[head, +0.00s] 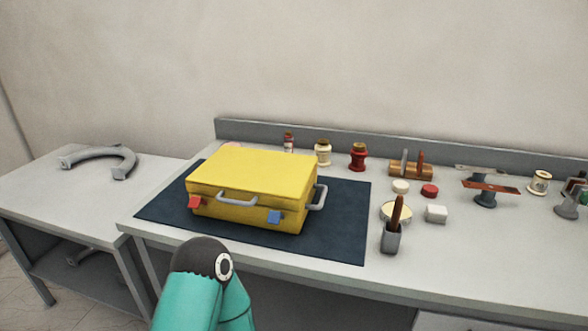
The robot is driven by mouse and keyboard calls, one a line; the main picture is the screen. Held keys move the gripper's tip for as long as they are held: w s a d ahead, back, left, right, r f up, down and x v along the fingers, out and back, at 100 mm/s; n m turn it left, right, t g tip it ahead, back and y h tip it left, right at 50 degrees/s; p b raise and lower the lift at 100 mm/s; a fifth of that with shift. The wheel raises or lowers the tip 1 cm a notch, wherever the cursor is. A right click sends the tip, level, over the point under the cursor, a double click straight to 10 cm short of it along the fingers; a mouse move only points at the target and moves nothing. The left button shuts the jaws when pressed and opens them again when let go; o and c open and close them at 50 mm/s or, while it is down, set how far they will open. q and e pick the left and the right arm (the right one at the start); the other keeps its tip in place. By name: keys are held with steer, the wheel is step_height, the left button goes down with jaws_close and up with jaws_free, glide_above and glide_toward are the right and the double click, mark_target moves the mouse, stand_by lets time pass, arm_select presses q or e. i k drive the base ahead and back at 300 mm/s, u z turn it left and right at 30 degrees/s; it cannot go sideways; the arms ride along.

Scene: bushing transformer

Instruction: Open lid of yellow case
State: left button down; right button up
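The yellow case (252,178) lies flat on a dark blue mat (345,225) on the workbench, and its lid is shut. A grey handle (236,199) is on its front, with a red latch (194,203) to the left and a blue latch (273,217) to the right. Another grey handle (319,197) sticks out from its right side. A teal arm link of mine with a dark joint rises at the bottom, in front of the bench and apart from the case. Neither gripper shows.
A grey cup with a brown-handled tool (391,238), a white block (436,214) and several spools, jars and tools stand right of and behind the case. A curved grey pipe (100,158) lies on the lower left table. The mat's front strip is clear.

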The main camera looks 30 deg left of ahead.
mark_target(238, 175)
steer(key=z, duration=1.95)
steer(key=i, duration=0.1)
steer(key=u, duration=2.95)
steer(key=k, duration=0.9)
steer(key=u, duration=0.6)
steer(key=i, duration=1)
steer(key=z, duration=0.1)
